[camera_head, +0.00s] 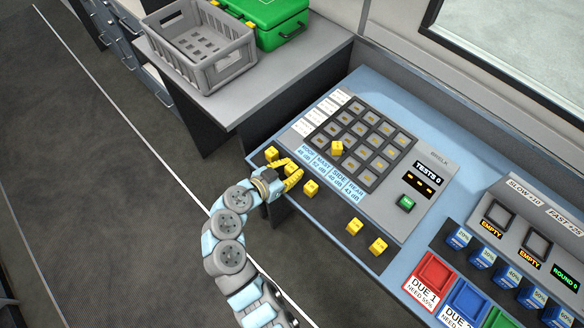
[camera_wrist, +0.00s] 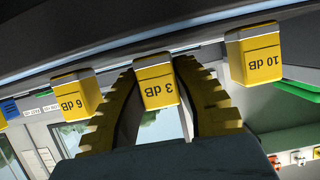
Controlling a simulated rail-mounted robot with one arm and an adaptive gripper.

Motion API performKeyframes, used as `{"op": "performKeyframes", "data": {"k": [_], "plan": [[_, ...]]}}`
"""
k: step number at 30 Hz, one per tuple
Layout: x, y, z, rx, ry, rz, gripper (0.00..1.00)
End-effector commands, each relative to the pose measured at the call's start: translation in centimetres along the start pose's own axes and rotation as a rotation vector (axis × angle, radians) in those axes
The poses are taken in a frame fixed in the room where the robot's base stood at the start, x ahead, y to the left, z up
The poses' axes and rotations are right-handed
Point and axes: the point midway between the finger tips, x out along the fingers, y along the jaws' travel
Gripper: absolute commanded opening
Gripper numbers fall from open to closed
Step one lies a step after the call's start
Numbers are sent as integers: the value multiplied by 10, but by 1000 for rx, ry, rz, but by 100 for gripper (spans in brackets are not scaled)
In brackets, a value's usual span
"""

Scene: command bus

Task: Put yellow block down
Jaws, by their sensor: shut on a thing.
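My gripper (camera_head: 290,172) has yellow fingers and reaches the left edge of the blue console from the front. In the wrist view my gripper (camera_wrist: 162,85) is closed around a yellow block marked 3 dB (camera_wrist: 157,88), which sits between the fingertips. In the head view the fingers mostly hide this block. A yellow block marked 6 dB (camera_wrist: 74,95) is on one side of it, and one marked 10 dB (camera_wrist: 255,60) on the other. Neither touches the fingers visibly. Whether the held block rests on the console I cannot tell.
Another yellow block (camera_head: 336,149) is on the dark grid (camera_head: 378,167). Yellow blocks (camera_head: 354,226) stand along the console's front edge. A green button (camera_head: 405,203) and TESTS display (camera_head: 422,184) lie right of the grid. A grey crate (camera_head: 203,50) stands at the back left.

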Motion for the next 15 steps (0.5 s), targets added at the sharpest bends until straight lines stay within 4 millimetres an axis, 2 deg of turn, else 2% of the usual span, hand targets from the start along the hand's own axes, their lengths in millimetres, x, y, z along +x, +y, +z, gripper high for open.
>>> {"op": "performKeyframes", "data": {"k": [9, 10, 11, 12, 15], "plan": [[2, 0, 5, 1, 0, 0, 0], [2, 0, 4, 0, 0, 0, 37], [1, 0, 3, 0, 0, 0, 46], [1, 0, 3, 0, 0, 0, 48], [1, 0, 3, 0, 0, 0, 48]]}}
